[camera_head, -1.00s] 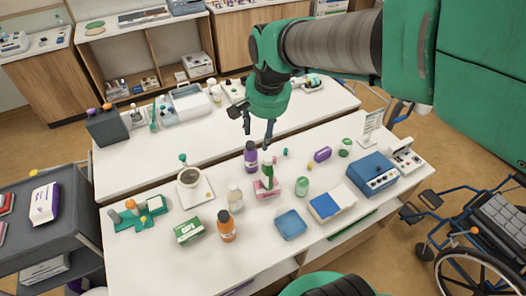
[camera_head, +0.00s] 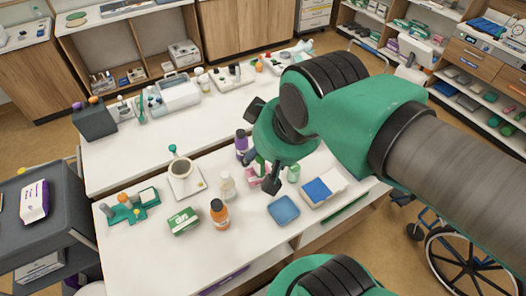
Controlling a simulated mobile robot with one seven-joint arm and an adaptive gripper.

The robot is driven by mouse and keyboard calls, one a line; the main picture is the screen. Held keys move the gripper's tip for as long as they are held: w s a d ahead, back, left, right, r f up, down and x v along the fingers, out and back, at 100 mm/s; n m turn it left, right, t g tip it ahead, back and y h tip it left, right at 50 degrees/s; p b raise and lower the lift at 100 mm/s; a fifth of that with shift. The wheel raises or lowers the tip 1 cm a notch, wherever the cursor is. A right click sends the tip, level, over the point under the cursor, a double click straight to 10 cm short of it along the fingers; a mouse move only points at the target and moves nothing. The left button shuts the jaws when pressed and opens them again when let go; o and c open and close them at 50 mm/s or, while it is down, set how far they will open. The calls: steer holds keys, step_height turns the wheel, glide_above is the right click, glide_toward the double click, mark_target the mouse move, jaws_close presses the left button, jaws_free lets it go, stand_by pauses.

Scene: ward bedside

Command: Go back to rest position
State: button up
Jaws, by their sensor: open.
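My gripper (camera_head: 268,172) hangs at the end of my green and grey arm, which reaches in from the right. Its dark fingers point down over the white table (camera_head: 150,245). It is open, and I see nothing held in it. It overlaps a purple bottle (camera_head: 241,143) and a pink holder (camera_head: 253,180) in the picture; I cannot tell how high above them it is. My arm hides the right part of the table.
A grey cart (camera_head: 60,215) is at left, a wheelchair (camera_head: 462,262) at lower right.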

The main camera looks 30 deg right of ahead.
step_height(320, 180, down, 9)
steer(key=b, duration=0.9)
